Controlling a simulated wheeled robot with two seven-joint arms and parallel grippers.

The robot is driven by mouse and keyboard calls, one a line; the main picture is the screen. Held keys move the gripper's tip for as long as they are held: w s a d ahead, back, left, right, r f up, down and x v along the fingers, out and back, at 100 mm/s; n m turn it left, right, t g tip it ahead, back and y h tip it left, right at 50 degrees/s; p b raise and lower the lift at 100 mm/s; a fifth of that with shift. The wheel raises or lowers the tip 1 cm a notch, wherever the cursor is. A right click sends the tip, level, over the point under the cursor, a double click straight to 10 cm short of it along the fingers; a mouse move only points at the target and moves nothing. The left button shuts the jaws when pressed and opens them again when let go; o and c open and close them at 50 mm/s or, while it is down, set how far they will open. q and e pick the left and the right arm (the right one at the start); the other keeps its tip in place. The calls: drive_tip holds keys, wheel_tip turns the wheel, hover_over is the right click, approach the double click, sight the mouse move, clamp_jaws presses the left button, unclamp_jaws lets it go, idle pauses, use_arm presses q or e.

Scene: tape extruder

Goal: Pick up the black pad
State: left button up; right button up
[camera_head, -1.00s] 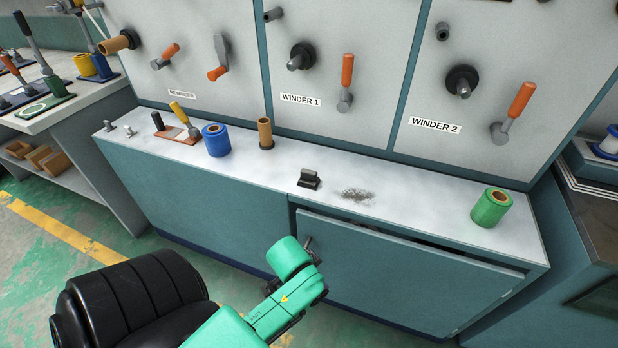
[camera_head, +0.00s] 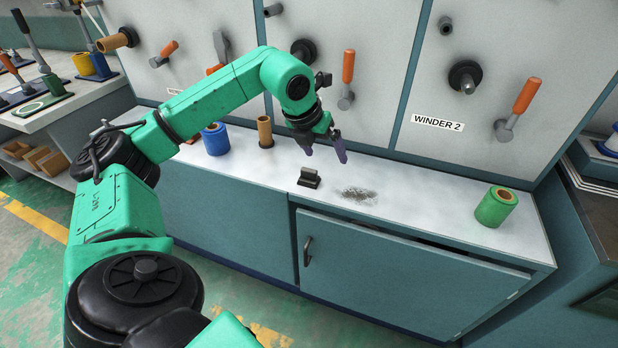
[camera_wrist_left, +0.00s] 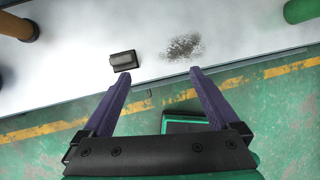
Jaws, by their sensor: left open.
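The black pad (camera_head: 309,177) is a small dark block with a raised grip on top. It sits on the white counter top (camera_head: 420,190) near its front edge, just left of a dark smudge (camera_head: 358,195). It also shows in the left wrist view (camera_wrist_left: 123,61), ahead of the left fingertip. My left gripper (camera_head: 325,157) is above the counter, over and slightly behind the pad in the head view. Its purple fingers are spread with nothing between them, as the left wrist view (camera_wrist_left: 159,76) shows. My right gripper is not in view.
A brown tube (camera_head: 265,130) and a blue roll (camera_head: 216,139) stand left of the pad. A green roll (camera_head: 496,207) stands at the right end. Winder handles (camera_head: 347,70) stick out of the panel behind. The counter around the smudge is otherwise clear.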

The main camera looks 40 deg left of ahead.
use_arm(q)
drive_tip(key=n+y, duration=0.1)
drive_tip(key=y, duration=0.1)
approach(309, 170)
drive_tip(key=shift+g, duration=0.5)
drive_tip(key=x, duration=1)
drive_tip(key=shift+w+a+f, duration=0.1)
drive_tip(key=shift+w+f, duration=0.15)
drive_tip(key=shift+w, duration=0.3)
drive_tip(key=shift+r, duration=0.1)
drive_tip(key=c, duration=1.5)
wheel_tip(309, 170, up, 20)
drive_tip(key=shift+p, duration=1.1)
